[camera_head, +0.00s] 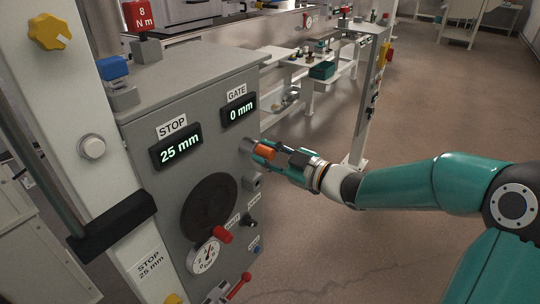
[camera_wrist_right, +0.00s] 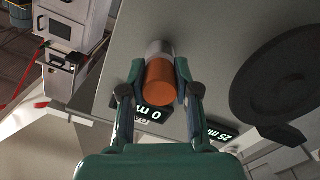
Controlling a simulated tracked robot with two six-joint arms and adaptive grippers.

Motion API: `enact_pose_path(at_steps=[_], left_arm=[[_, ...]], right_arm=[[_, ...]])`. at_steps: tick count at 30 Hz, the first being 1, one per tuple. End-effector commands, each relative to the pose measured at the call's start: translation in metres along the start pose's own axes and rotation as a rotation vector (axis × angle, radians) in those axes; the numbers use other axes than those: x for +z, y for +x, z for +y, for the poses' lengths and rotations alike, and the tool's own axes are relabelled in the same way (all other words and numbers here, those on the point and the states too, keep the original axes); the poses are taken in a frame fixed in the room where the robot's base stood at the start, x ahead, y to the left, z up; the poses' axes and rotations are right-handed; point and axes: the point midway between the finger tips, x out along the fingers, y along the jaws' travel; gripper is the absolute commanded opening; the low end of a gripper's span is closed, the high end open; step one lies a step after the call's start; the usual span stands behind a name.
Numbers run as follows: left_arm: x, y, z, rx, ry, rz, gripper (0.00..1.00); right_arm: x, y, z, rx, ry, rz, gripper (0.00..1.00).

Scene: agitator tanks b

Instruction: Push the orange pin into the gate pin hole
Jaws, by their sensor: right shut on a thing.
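The orange pin (camera_head: 265,149) is at the right edge of the grey panel, below the GATE display (camera_head: 238,111) that reads 0 mm. My right gripper (camera_head: 262,151) is shut around it from the right. In the right wrist view the orange end (camera_wrist_right: 159,84) lies between the two fingers, and a grey metal cylinder (camera_wrist_right: 158,49) continues from it towards the panel. I cannot tell whether that cylinder is the pin's shank or a collar around the hole. The gate pin hole itself is hidden. My left gripper is out of view.
The grey panel (camera_head: 186,94) carries a STOP display (camera_head: 176,149) reading 25 mm, a black round disc (camera_head: 209,207), a dial (camera_head: 203,256) and a red-handled lever (camera_head: 239,286). The floor to the right is open.

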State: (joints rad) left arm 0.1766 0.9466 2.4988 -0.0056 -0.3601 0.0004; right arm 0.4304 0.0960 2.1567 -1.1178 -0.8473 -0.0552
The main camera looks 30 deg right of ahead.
Motion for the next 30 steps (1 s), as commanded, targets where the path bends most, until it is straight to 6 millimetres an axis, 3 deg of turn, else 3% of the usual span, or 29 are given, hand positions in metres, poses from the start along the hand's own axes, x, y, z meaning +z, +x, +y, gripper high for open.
enact_pose_path(at_steps=[1, 6, 16, 20, 30], left_arm=[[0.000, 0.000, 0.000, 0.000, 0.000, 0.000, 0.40], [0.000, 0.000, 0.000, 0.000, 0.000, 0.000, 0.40], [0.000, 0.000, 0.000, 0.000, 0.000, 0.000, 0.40], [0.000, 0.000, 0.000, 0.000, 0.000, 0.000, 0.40], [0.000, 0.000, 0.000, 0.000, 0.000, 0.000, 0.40]], right_arm=[[0.000, 0.001, 0.000, 0.000, 0.000, 0.001, 0.32], [0.000, 0.001, 0.000, 0.000, -0.001, 0.000, 0.60], [0.000, -0.001, 0.000, 0.000, -0.001, -0.001, 0.60], [0.000, -0.010, 0.002, 0.003, -0.003, -0.001, 0.60], [0.002, -0.072, 0.002, 0.007, -0.002, -0.005, 0.60]])
